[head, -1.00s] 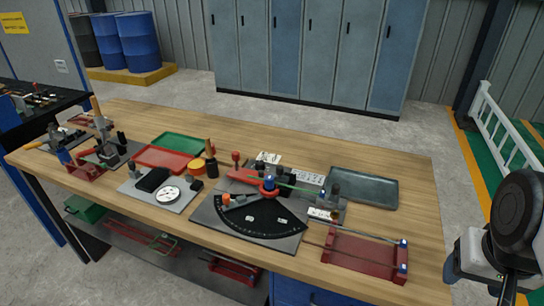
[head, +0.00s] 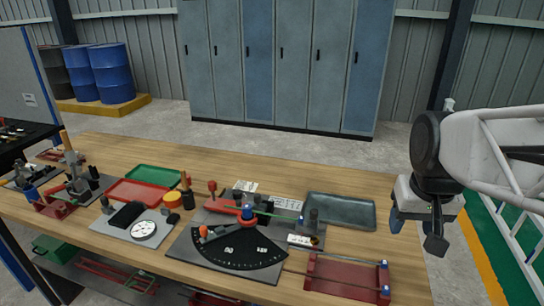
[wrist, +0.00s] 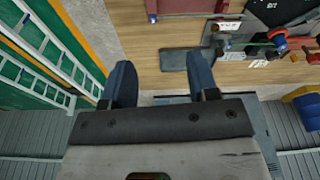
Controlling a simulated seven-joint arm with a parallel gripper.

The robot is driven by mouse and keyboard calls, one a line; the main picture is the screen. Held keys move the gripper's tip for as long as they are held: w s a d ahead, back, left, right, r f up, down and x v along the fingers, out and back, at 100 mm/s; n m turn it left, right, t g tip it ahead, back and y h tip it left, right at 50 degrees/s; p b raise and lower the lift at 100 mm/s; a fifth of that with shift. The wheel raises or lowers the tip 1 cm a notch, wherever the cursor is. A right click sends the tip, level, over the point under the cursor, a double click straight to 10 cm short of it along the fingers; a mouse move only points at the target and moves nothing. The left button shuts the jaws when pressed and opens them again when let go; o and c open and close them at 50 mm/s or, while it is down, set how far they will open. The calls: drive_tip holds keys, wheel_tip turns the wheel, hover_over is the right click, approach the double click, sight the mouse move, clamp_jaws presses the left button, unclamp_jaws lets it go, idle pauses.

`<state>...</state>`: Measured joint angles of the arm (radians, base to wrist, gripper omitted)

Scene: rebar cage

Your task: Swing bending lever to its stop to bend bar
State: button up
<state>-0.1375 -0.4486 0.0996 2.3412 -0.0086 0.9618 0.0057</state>
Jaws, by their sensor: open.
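The bending station (head: 192,247) has a black fan-shaped dial plate (head: 240,248) on the workbench. A red bending lever (head: 222,207) lies across its back edge, with a red knob (head: 212,187) standing near it and a blue-topped pivot (head: 247,213). A green bar (head: 278,214) runs right from the pivot and looks straight. A smaller arm with an orange-red end (head: 204,231) lies over the dial. In the wrist view, the blue-topped pivot (wrist: 277,37) is at upper right. My gripper (head: 416,230) is open and empty, right of the bench, well apart from the lever; its fingers also show in the wrist view (wrist: 160,72).
Left are a red tray (head: 138,191), a green tray (head: 154,174) and a dial gauge plate (head: 122,235). Lockers (head: 280,65) stand behind.

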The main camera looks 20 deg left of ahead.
drive_tip(key=w+a+r+n, duration=0.1)
drive_tip(key=w+a+n, duration=0.1)
drive_tip(key=w+a, duration=0.85)
drive_tip(key=n+g, duration=0.2)
drive_tip(key=n, duration=0.3)
hover_over(211, 182)
drive_tip(key=f, duration=1.2)
drive_tip(key=shift+s+d+f, duration=0.1)
drive_tip(key=shift+d+f, duration=0.2)
drive_tip(key=shift+d, duration=0.1)
drive_tip(key=shift+a+f, duration=0.15)
drive_tip(key=shift+a, duration=0.2)
drive_tip(key=shift+f, duration=0.15)
drive_tip(key=shift+f, duration=3.75)
